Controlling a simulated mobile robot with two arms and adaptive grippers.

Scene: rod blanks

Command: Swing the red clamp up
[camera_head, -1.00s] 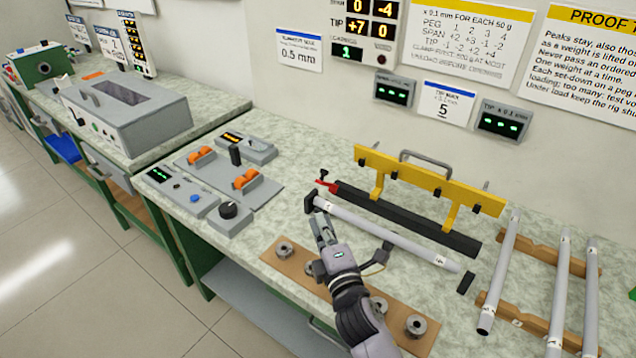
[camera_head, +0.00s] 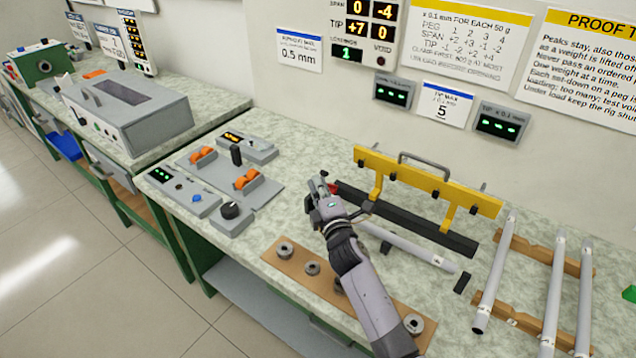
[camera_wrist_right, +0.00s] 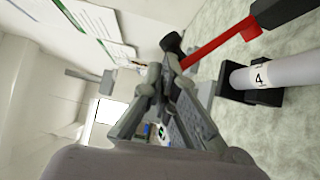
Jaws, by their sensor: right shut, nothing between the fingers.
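The red clamp (camera_head: 332,187) sits at the left end of the black bar on the bench and is mostly hidden by my right gripper in the head view. In the right wrist view it is a red lever (camera_wrist_right: 222,42) with a black knob (camera_wrist_right: 172,42) at its end. My right gripper (camera_head: 314,190) is shut and empty. In the wrist view its fingertips (camera_wrist_right: 163,72) are close to the knob; I cannot tell whether they touch it. A grey rod (camera_head: 415,250) lies in front of the bar, its end marked 4 in a black holder (camera_wrist_right: 240,95). My left gripper is not in view.
The yellow frame (camera_head: 430,185) with a handle stands behind the black bar (camera_head: 420,225). Loose rods lie on wooden racks (camera_head: 540,250) to the right. A brown strip with round weights (camera_head: 285,250) lies in front. Control boxes (camera_head: 200,195) stand left.

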